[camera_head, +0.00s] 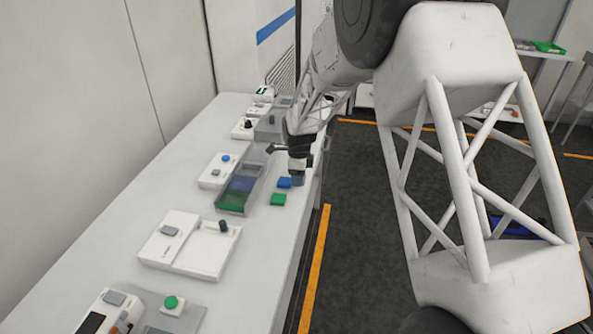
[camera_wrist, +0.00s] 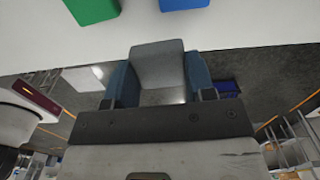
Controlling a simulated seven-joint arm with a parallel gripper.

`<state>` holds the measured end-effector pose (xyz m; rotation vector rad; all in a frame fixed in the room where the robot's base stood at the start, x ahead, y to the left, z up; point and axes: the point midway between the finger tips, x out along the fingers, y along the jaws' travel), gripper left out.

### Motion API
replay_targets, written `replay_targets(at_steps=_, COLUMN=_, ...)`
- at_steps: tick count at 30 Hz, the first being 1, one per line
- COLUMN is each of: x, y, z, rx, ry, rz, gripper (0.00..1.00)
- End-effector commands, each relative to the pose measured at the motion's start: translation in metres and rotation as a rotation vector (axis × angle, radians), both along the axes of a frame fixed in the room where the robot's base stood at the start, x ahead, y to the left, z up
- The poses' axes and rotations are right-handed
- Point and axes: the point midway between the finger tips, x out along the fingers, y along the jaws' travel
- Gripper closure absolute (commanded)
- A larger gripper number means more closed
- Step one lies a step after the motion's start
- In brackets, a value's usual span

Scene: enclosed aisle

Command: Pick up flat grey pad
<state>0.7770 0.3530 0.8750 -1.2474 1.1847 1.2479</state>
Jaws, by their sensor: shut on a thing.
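The flat grey pad (camera_wrist: 158,62) is between the two blue-grey fingers of my gripper (camera_wrist: 161,84) in the wrist view. The fingers are shut on its left and right sides, and its far end sticks out past them. In the head view my gripper (camera_head: 297,177) points down near the right edge of the white table, just right of a blue pad. I cannot make out the grey pad clearly in the head view. From these views I cannot tell how far the pad is from the tabletop.
A blue pad (camera_head: 284,182) and a green pad (camera_head: 278,199) lie on the white table (camera_head: 120,220) close to my gripper; both also show in the wrist view. A tray (camera_head: 260,174) with blue and green compartments is just left. Several white devices stand along the table.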

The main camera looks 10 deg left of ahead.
Motion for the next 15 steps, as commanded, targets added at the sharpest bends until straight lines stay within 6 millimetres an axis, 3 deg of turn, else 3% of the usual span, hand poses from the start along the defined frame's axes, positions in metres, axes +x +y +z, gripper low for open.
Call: replay_targets(at_steps=15, x=-0.015, y=-0.007, z=0.002, rx=0.000, ry=-0.001, rz=0.000, gripper=0.73)
